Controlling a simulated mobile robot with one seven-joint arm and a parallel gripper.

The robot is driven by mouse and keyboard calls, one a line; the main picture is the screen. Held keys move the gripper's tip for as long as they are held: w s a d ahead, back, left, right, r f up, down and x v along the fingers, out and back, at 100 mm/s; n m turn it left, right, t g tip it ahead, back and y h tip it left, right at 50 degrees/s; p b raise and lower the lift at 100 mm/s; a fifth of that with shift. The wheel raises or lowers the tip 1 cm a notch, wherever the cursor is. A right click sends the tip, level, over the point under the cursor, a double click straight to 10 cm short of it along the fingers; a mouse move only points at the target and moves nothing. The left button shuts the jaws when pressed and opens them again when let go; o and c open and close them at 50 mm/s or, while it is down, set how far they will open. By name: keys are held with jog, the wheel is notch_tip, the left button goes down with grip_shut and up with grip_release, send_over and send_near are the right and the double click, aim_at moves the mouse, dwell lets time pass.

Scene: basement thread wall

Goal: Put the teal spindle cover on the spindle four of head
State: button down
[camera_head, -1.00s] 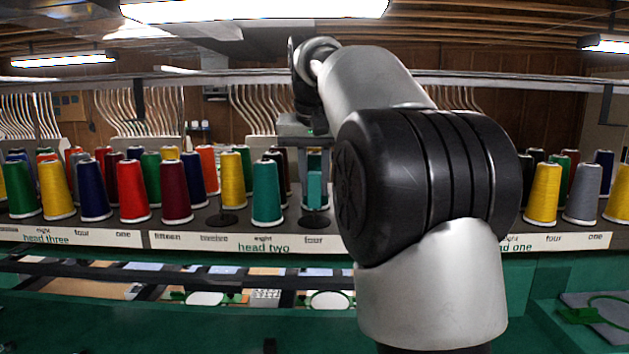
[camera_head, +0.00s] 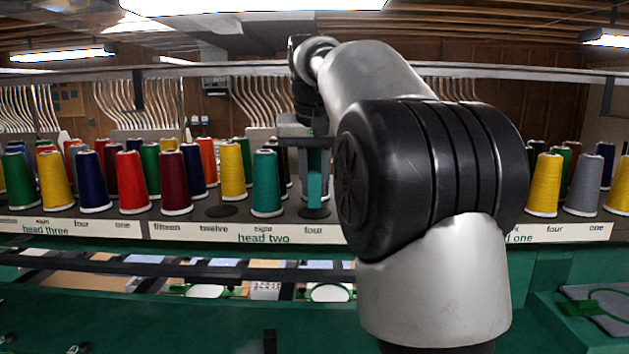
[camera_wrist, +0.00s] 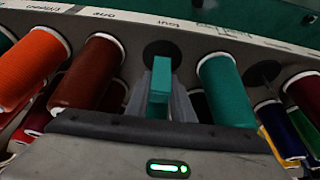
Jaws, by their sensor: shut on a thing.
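The teal spindle cover (camera_head: 315,178) is a narrow upright teal piece above the black disc (camera_head: 314,212) at spindle four of head two. In the wrist view the cover (camera_wrist: 160,82) is held between the pale fingers, in front of the black disc (camera_wrist: 162,52) by the label "four". My gripper (camera_head: 304,143) is shut on the cover, reaching down from above. The cover's lower end looks close to the disc. The spindle post is hidden, so I cannot tell whether the cover is around it.
A teal thread cone (camera_head: 267,184) stands just left of the cover; it also shows in the wrist view (camera_wrist: 226,88). A brown cone (camera_wrist: 94,72) stands on the other side. An empty black disc (camera_head: 222,211) lies near "twelve". Several colored cones fill the rack (camera_head: 130,222).

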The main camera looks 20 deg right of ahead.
jog(key=shift+f, duration=0.25)
jog(key=shift+f+b, duration=0.15)
jog(key=shift+b, duration=0.15)
jog(key=c, duration=1.5)
grip_release()
jog(key=shift+o, duration=0.2)
jog(key=p+v, duration=0.4)
jog(key=v, duration=1.3)
jog(key=shift+s+r+p, duration=0.2)
jog(key=shift+p, duration=0.15)
jog(key=s+a+f+n+y, duration=0.1)
jog(key=s+a+f, duration=0.3)
jog(key=s+f, duration=0.7)
jog(key=s+a+f+n+t, duration=0.1)
jog(key=s+a+f+n, duration=0.2)
jog(key=s+f, duration=0.9)
notch_tip(320, 180, down, 6)
jog(key=shift+s+a+r+n+t+y, duration=0.2)
jog(key=shift+s+a+n+t+y, duration=0.15)
jog(key=shift+a, duration=0.6)
